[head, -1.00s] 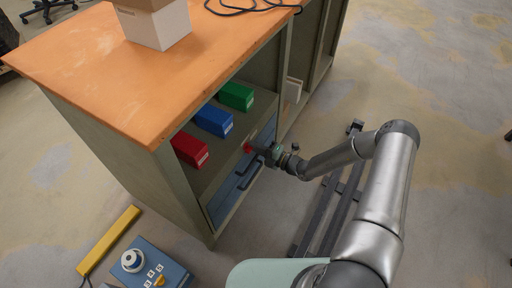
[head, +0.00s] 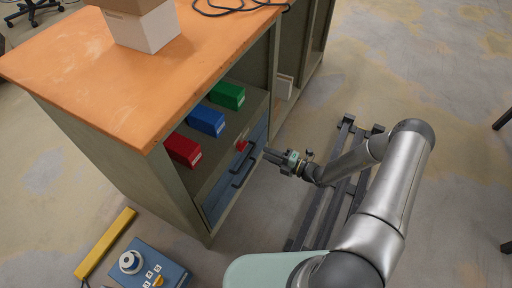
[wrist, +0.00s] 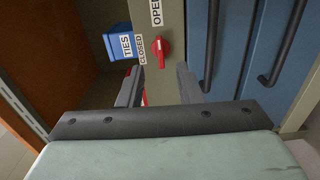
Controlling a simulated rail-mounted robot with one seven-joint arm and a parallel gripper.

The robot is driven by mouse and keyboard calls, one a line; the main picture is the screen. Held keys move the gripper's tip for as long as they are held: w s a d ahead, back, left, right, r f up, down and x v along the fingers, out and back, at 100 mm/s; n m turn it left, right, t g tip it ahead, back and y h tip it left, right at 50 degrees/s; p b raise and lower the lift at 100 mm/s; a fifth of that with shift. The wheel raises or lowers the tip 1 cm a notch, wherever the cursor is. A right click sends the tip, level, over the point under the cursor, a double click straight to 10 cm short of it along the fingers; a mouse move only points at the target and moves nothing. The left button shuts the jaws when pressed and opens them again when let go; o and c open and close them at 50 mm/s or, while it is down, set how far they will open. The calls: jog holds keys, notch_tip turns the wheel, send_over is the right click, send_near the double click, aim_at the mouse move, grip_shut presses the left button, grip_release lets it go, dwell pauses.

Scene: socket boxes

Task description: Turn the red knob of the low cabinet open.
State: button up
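The red knob (wrist: 163,50) is on the front post of the low cabinet (head: 115,175). In the wrist view its grip lies roughly up and down, with the OPEN label (wrist: 156,12) above and the CLOSED label (wrist: 142,50) to its left. The knob also shows in the head view (head: 241,146), beside the blue front with dark handles. My gripper (head: 266,154) is in front of the knob, apart from it, with nothing held. In the wrist view its two fingers (wrist: 159,84) are spread apart, below the knob.
Red (head: 183,150), blue (head: 206,120) and green (head: 228,96) boxes sit on the open shelf. Dark bar handles (head: 244,173) stick out from the blue front (head: 222,195). A carton (head: 147,28) stands on the orange top. A blue control box (head: 150,265) is at lower left.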

jog(key=v, duration=0.8)
jog(key=shift+d+p, duration=0.2)
jog(key=shift+p, duration=0.15)
jog(key=s+a+r+n+g+h+p, duration=0.2)
jog(key=s+r+n+g+p, duration=0.15)
jog(key=r+n, duration=0.55)
jog(key=s+a+r+n+g+h+p, duration=0.15)
jog(key=s+r+n+g+p, duration=0.3)
jog(key=r, duration=0.65)
jog(key=s+a+r+n+g+h+p, duration=0.1)
jog(key=s+r+n+g+h+p, duration=0.2)
jog(key=r+n, duration=0.7)
jog(key=s+d+r+n+t+h+p, duration=0.1)
jog(key=s+r+n+h+p, duration=0.3)
jog(key=r+n, duration=0.5)
jog(key=s+d+r+n+t+h+p, duration=0.1)
jog(key=s+r+n+h+p, duration=0.4)
jog(key=r+n, duration=0.5)
notch_tip(320, 180, up, 5)
jog(key=shift+s+d+p, duration=0.55)
jog(key=shift+s+d, duration=0.15)
jog(key=shift+s, duration=0.5)
jog(key=shift+o, duration=0.2)
